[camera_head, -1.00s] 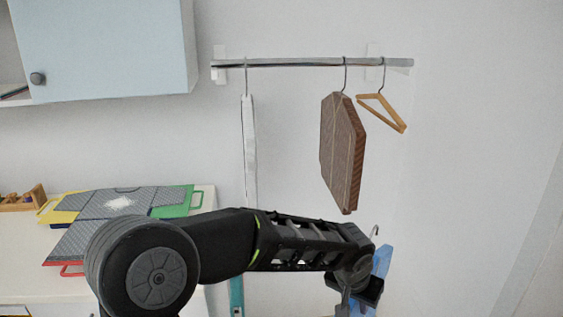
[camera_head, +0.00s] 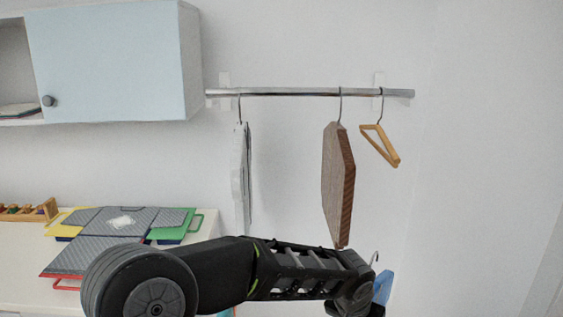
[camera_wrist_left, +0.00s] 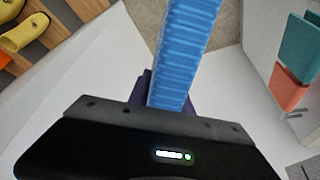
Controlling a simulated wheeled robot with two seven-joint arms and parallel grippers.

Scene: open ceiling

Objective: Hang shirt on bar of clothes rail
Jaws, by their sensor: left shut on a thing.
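A blue shirt (camera_head: 383,286) shows at the bottom of the head view, mostly hidden behind my left arm, with a hanger hook above it. It also fills the top middle of the left wrist view as a blue ribbed strip (camera_wrist_left: 186,55). My left gripper (camera_wrist_left: 168,98) is shut on it. The silver bar of the clothes rail (camera_head: 290,92) runs along the wall, above and behind my left gripper. The blue shirt is well below the bar. My right gripper is not in view.
A white garment (camera_head: 241,178), a brown garment (camera_head: 338,185) and an empty wooden hanger (camera_head: 380,146) hang on the bar. There is bar free between the white and brown garments.

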